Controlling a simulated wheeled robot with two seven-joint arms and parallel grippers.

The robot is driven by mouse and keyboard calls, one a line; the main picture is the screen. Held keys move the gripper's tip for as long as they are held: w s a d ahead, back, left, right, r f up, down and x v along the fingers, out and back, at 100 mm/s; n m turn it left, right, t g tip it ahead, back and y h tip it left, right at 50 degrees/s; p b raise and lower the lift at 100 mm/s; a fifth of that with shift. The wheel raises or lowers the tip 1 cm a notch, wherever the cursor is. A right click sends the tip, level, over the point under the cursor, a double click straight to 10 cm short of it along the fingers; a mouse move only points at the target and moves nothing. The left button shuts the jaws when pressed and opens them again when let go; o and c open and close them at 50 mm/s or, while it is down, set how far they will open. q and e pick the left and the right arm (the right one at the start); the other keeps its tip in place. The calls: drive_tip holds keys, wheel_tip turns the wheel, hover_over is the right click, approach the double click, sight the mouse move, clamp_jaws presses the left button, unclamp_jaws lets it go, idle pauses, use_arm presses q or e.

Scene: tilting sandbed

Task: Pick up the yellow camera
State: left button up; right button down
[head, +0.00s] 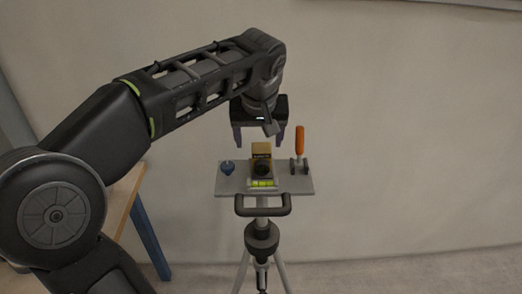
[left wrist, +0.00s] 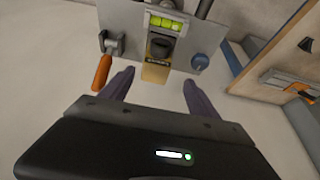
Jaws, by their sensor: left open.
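The yellow camera (head: 261,155) stands on a grey plate (head: 299,184) on top of a tripod, with its dark lens facing me. In the left wrist view the camera (left wrist: 156,72) shows beyond the fingertips, roughly between them. My left gripper (head: 258,143) is open and points down above the camera, with one finger to each side. In the left wrist view my left gripper (left wrist: 157,76) is empty, and I cannot tell whether it touches the camera. My right gripper is not in view.
The plate also carries a green spirit level (head: 262,184), a blue knob (head: 227,168) at left and an orange-handled clamp (head: 300,146) at right. The tripod handle (head: 263,211) sticks out in front. A wooden table (head: 122,196) stands at left. Right of the tripod is free.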

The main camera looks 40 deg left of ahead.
sight(262, 151)
use_arm(q)
drive_tip(key=shift+s+d+r, duration=0.1)
drive_tip(key=shift+s+d, duration=0.1)
drive_tip(key=shift+s, duration=0.1)
drive_tip(key=shift+x, duration=1.4)
drive_tip(key=shift+d+p+x, duration=0.15)
drive_tip(key=shift+p+x, duration=0.3)
drive_tip(key=shift+x, duration=0.85)
drive_tip(key=shift+d+p+x, duration=0.15)
drive_tip(key=shift+p+x, duration=0.3)
drive_tip(key=shift+x, duration=0.85)
drive_tip(key=shift+w, duration=0.1)
clamp_jaws()
